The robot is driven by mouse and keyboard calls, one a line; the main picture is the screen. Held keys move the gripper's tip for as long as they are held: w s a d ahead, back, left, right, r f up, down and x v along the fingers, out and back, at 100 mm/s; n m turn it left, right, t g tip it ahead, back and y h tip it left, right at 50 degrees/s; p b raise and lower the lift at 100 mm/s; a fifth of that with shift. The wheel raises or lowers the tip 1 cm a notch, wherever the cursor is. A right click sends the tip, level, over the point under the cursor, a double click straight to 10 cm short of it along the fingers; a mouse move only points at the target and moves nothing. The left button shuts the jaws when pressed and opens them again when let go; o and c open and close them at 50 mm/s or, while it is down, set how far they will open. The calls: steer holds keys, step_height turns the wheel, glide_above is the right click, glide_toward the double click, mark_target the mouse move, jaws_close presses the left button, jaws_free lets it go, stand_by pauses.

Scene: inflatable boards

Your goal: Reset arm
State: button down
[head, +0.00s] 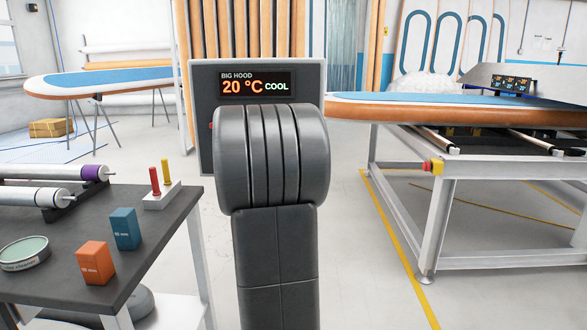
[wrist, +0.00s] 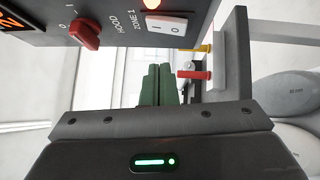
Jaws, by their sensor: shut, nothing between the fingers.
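My gripper (wrist: 157,86) shows in the wrist view as two green fingers side by side, shut and empty. It is below the control panel's edge in that picture, and I see no contact with the panel. The grey control panel (head: 203,85) stands in the middle of the head view, its display (head: 255,85) reading "BIG HOOD 20 °C COOL". My arm hides the panel's lower part and my gripper there.
A dark table (head: 150,240) at left holds rolls (head: 40,196), a blue box (head: 125,229), an orange box (head: 95,262), a tin (head: 24,253) and a stand (head: 163,200) with red and yellow pegs. A bench (head: 470,170) with a board (head: 440,100) stands right. Floor lies between.

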steer(key=v, duration=0.6)
steer(key=shift+s+d, duration=0.15)
